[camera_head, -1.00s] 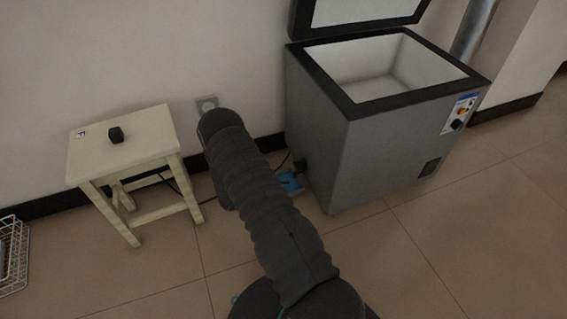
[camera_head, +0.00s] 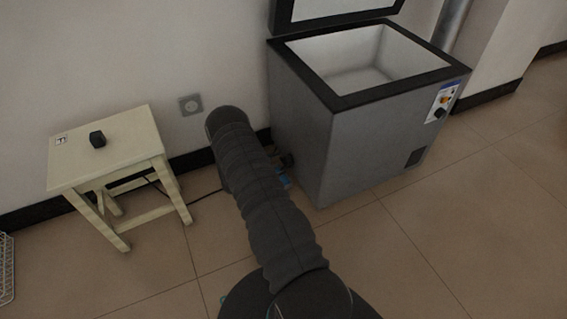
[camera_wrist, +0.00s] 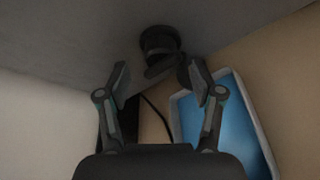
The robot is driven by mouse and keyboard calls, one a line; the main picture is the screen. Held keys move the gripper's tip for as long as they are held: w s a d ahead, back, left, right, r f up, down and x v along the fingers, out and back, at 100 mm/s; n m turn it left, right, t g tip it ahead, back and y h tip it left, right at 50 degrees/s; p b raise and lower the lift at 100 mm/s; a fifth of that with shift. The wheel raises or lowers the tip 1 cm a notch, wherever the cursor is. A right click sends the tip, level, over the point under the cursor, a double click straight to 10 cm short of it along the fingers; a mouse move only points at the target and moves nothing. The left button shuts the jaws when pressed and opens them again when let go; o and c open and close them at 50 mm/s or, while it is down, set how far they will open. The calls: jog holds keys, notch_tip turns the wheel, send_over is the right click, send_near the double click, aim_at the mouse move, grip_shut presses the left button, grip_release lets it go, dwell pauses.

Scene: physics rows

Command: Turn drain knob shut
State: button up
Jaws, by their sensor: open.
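The dark drain knob (camera_wrist: 158,42) sticks out from the grey side wall of the freezer in the wrist view. It has a round base and a shorter piece at its lower end. My gripper (camera_wrist: 161,80) is open, with one finger on each side of the space just below the knob in the picture. I cannot tell whether a finger touches it. In the head view the chest freezer (camera_head: 372,150) stands with its lid up. A dark shape low at its left side is partly hidden by my arm, so knob and gripper cannot be told apart there.
A blue tray with a pale rim (camera_wrist: 178,118) lies on the floor below the knob. A cream stool (camera_head: 125,140) with a small black object (camera_head: 97,139) stands at left. A wall socket (camera_head: 190,104) is behind my arm. Floor at right is clear.

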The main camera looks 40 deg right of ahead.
aim_at(285, 161)
jog(key=shift+x, duration=2.05)
